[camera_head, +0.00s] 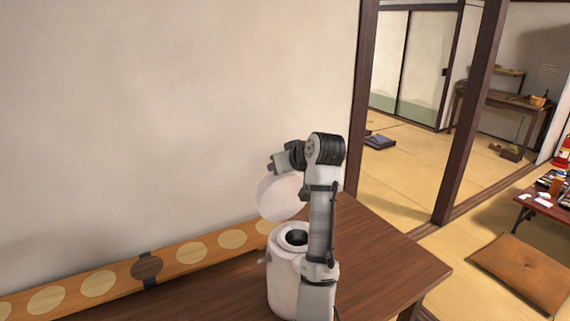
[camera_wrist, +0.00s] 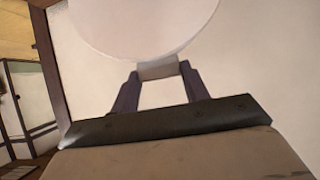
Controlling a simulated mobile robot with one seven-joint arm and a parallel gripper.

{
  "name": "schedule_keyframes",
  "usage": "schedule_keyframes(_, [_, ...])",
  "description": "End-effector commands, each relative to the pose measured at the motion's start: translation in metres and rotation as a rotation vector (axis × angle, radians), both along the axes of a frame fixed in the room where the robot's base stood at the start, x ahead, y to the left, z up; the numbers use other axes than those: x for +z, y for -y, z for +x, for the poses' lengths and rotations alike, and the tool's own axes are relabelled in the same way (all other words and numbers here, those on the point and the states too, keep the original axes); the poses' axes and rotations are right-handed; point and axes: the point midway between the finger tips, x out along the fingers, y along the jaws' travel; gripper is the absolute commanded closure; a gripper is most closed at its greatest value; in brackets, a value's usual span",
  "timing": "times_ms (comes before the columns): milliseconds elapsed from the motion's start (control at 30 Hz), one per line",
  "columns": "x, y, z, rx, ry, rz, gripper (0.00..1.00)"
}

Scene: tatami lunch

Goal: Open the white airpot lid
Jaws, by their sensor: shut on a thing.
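The white airpot (camera_head: 284,281) stands upright on the dark wooden table (camera_head: 384,262), partly hidden behind my arm. Its round lid (camera_head: 279,196) is raised and tilted steeply above the body, and the dark round mouth (camera_head: 295,237) shows below it. In the wrist view the lid (camera_wrist: 145,25) fills the top middle, with a small tab (camera_wrist: 158,70) at its lower edge. My gripper (camera_wrist: 158,78) has its two dark fingers on either side of this tab and is shut on it. In the head view the fingers are hidden behind the lid and my wrist.
A long wooden board with pale discs (camera_head: 165,265) lies along the wall behind the airpot. A dark wooden post (camera_head: 470,115) stands right of the table. A cushion (camera_head: 522,270) and a low table (camera_head: 545,200) are on the tatami at right. The table's right part is clear.

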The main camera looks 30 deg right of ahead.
Motion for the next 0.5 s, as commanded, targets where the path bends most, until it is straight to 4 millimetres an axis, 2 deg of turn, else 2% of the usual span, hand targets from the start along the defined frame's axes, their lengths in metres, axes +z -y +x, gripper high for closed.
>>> schedule_keyframes(233, [0.0024, 0.0001, -0.0005, 0.000, 0.005, -0.002, 0.96])
schedule_keyframes(267, [0.0023, 0.0002, -0.0005, 0.000, 0.005, -0.001, 0.52])
schedule_keyframes(400, [0.0015, 0.0002, -0.0006, 0.000, 0.003, -0.001, 0.34])
schedule_keyframes(500, [0.0008, 0.0002, -0.0005, -0.001, 0.002, -0.001, 0.33])
